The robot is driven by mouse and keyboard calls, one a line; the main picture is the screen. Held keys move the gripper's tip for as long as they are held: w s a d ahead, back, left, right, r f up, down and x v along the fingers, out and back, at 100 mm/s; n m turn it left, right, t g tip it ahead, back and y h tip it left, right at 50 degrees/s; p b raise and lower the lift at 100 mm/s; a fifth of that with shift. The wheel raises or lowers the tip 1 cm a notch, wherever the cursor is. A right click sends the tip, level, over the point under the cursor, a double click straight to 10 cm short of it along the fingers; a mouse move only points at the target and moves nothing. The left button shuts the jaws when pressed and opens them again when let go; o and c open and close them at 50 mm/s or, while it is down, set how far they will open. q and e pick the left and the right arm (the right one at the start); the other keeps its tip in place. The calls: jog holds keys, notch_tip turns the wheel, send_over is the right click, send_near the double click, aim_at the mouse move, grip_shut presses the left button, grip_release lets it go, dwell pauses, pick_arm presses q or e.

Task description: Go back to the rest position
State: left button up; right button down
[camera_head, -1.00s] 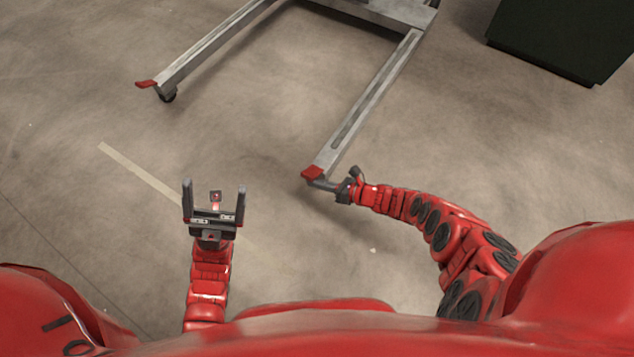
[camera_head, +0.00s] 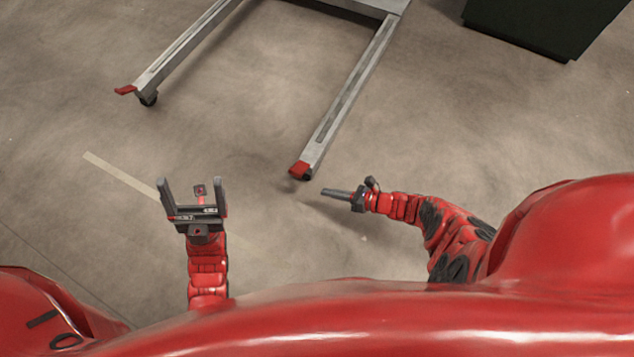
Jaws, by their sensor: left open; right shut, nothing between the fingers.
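My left gripper (camera_head: 192,192) is at the lower left of the head view. Its two dark fingers point up the picture and stand wide apart, with nothing between them. My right gripper (camera_head: 328,192) is right of the middle, its fingers pointing left. Its fingers are together and hold nothing. Its tip is a little below and to the right of the red end of the near metal leg, with a small gap of floor visible between them. Both arms are bent in front of my red body.
A grey metal frame (camera_head: 352,88) with two long legs on the floor stands at the top. Its left leg (camera_head: 190,50) ends in a red tip and a castor. A dark green box (camera_head: 545,22) is at the top right. Concrete floor (camera_head: 480,120) is clear between.

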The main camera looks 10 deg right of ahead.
jog(key=shift+s+d+r, duration=0.1)
jog(key=shift+s+d, duration=0.05)
jog(key=shift+d, duration=0.05)
jog(key=shift+r, duration=0.1)
